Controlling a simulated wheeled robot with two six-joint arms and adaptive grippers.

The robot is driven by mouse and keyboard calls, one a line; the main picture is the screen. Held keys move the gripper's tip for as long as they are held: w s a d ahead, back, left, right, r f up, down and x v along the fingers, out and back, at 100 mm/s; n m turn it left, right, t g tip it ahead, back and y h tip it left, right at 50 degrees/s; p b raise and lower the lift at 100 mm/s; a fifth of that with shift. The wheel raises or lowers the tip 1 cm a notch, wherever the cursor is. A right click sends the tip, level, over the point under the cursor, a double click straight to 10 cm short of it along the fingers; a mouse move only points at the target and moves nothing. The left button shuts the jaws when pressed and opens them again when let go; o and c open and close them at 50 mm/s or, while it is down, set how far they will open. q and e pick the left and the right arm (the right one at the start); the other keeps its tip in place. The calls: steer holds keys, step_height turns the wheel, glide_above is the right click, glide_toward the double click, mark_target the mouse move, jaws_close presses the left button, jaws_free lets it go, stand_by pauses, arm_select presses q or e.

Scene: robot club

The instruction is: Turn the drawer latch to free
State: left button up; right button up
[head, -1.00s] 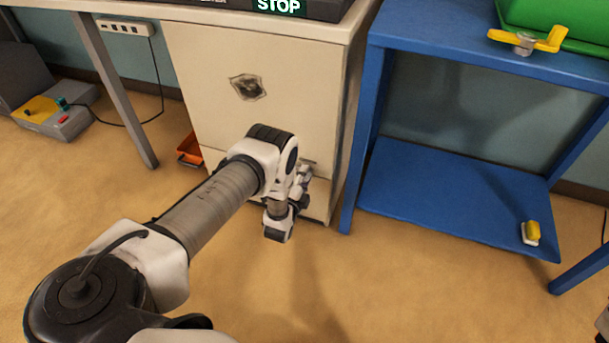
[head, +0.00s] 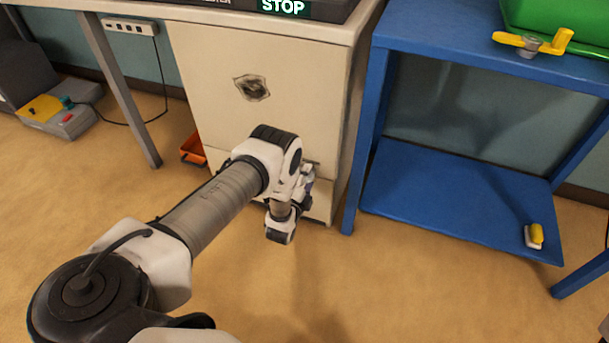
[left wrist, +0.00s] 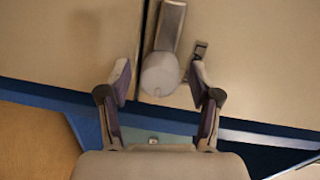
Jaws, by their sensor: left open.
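The drawer latch (left wrist: 160,74) shows in the left wrist view as a grey round hub with a flat metal lever (left wrist: 171,27) reaching up from it, along a dark seam in the beige drawer front. A small metal catch (left wrist: 198,49) sits to the right of the lever. My left gripper (left wrist: 160,77) is open, with one finger on each side of the hub; I see gaps and cannot tell any contact. In the head view my left gripper (head: 307,182) is low at the beige cabinet (head: 300,95), where my arm largely hides the latch. My right gripper is not in view.
A blue table (head: 455,200) stands close on the right of the cabinet, with a yellow-handled piece (head: 532,43) on top and a small yellow-and-white object (head: 534,236) on its shelf. An orange bin (head: 193,150) is left of the cabinet. The floor in front is clear.

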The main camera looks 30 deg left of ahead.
arm_select(q)
steer(key=f+v, duration=0.1)
steer(key=v, duration=1)
steer(key=shift+s+r, duration=0.35)
steer(key=shift+r, duration=0.2)
